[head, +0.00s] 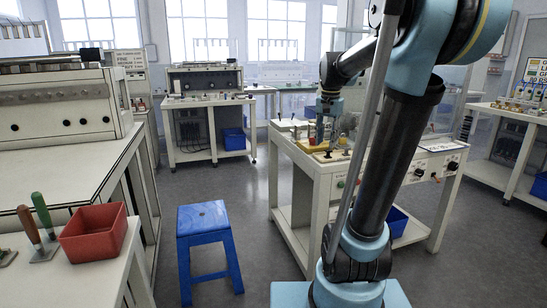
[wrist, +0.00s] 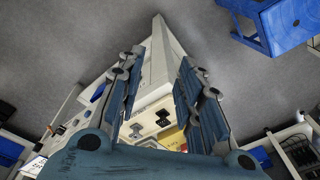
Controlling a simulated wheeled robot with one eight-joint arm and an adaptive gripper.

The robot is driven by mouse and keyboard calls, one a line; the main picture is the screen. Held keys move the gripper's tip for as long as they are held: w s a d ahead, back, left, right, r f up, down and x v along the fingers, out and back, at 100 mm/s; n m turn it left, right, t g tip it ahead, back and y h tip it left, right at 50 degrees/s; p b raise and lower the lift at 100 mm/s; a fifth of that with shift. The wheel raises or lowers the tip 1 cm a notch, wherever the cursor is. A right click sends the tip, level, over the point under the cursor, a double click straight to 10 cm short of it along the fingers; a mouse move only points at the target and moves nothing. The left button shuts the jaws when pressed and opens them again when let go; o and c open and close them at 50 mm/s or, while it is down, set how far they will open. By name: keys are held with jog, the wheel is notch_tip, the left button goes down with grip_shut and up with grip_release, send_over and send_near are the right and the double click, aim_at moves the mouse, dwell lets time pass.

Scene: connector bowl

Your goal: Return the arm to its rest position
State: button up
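My arm (head: 405,140) rises from its light blue base at the front right and bends over the workbench (head: 313,168) at centre right. My gripper (head: 325,128) points down over the left part of that bench top, close to a yellow item (head: 325,156). Whether it touches anything there is hard to tell. In the wrist view my gripper (wrist: 162,58) has its two blue fingers spread wide apart, with nothing held between them. The bench's pale edge and the grey floor show between the fingers.
A blue stool (head: 203,225) stands on the floor left of the bench. A red bin (head: 93,233) and two handled tools (head: 36,227) sit on the near-left table. Another bench (head: 207,115) stands behind. Grey floor (head: 240,190) is open between the benches.

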jog(key=s+f+n+t, duration=0.1)
jog(key=s+f+n, duration=0.5)
jog(key=s+f, duration=1.4)
jog(key=s, duration=0.3)
jog(key=shift+s+f+n, duration=0.3)
jog(key=shift+s+n, duration=0.05)
jog(key=shift+n, duration=0.05)
jog(key=shift+a, duration=0.1)
jog(key=shift+w+f, duration=0.2)
jog(key=shift+w, duration=0.3)
